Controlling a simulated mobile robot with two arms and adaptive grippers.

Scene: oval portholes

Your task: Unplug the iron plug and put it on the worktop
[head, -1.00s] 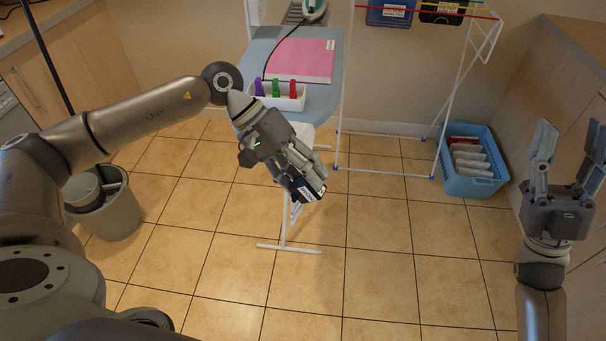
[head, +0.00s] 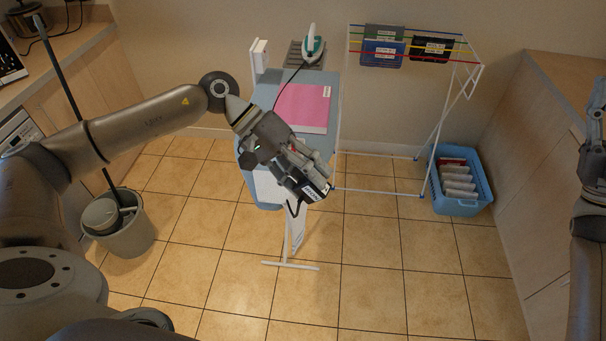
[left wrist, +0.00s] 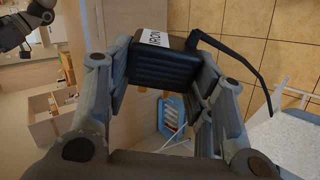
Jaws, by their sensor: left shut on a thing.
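My left gripper (head: 308,180) is shut on the black iron plug (head: 316,189), in front of the ironing board and above the floor. In the left wrist view the plug (left wrist: 165,62) sits between the fingers, with a white IRON label and a black cord leading off to the right. The iron (head: 313,45), white and teal, stands at the far end of the board, with a dark cord running from it. Wooden worktops show at the left (head: 72,45) and the right (head: 572,82). My right gripper (head: 596,125) is partly cut off at the right edge.
The ironing board (head: 262,100) carries a pink folded cloth (head: 303,106). A drying rack (head: 440,120) with dark cloths stands behind right, beside a blue basket (head: 460,205). A grey bin (head: 130,240) holding a pole stands at left. The middle floor is clear.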

